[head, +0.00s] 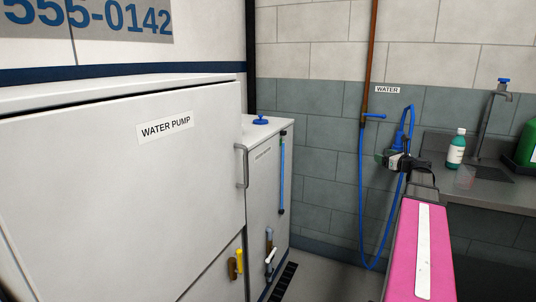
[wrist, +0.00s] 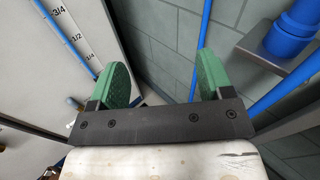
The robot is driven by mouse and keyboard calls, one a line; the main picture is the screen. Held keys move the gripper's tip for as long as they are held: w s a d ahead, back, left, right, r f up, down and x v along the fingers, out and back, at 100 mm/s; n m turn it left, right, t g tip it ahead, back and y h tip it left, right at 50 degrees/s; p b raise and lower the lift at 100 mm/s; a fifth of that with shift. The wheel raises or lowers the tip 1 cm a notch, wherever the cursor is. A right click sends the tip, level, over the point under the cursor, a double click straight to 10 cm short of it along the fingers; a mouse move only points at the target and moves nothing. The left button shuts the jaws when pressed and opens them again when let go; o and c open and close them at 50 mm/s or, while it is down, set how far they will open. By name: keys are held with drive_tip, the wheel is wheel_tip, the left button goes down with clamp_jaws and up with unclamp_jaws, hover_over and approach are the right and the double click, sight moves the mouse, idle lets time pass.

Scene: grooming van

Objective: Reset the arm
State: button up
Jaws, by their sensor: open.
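My arm, with a pink link, reaches up from the lower right of the head view. My gripper (head: 390,158) is at its far end, in front of the grey block wall and close to the blue hose (head: 362,200) in the picture. In the wrist view my gripper (wrist: 163,72) shows two green pads standing wide apart with nothing between them. It is open and empty. The head view does not show whether it touches the hose.
A white cabinet labelled WATER PUMP (head: 110,190) fills the left. A narrower white cabinet (head: 262,215) with a blue-capped top adjoins it. A counter (head: 490,188) at right holds a green-labelled bottle (head: 456,150), a tap (head: 492,120) and a green container (head: 527,145).

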drive_tip(key=s+a+f+n+g, duration=0.45)
drive_tip(key=a+f+n, duration=0.35)
drive_tip(key=a+f, duration=0.35)
drive_tip(key=s+a+f+n+g, duration=0.45)
drive_tip(key=a+f+n, duration=0.25)
drive_tip(key=a+f, duration=0.4)
drive_tip(key=s+a+f+n+g+h, duration=0.3)
drive_tip(key=s+a+f+n, duration=0.1)
drive_tip(key=s+n, duration=0.3)
drive_tip(key=s+a+f+n+g+h, duration=0.3)
drive_tip(key=s+a+f+n+g, duration=0.1)
drive_tip(key=s+f+n, duration=0.3)
drive_tip(key=s+a+n, duration=0.1)
drive_tip(key=s, duration=0.1)
drive_tip(key=shift+s+a+f, duration=0.25)
drive_tip(key=shift+s+f, duration=0.05)
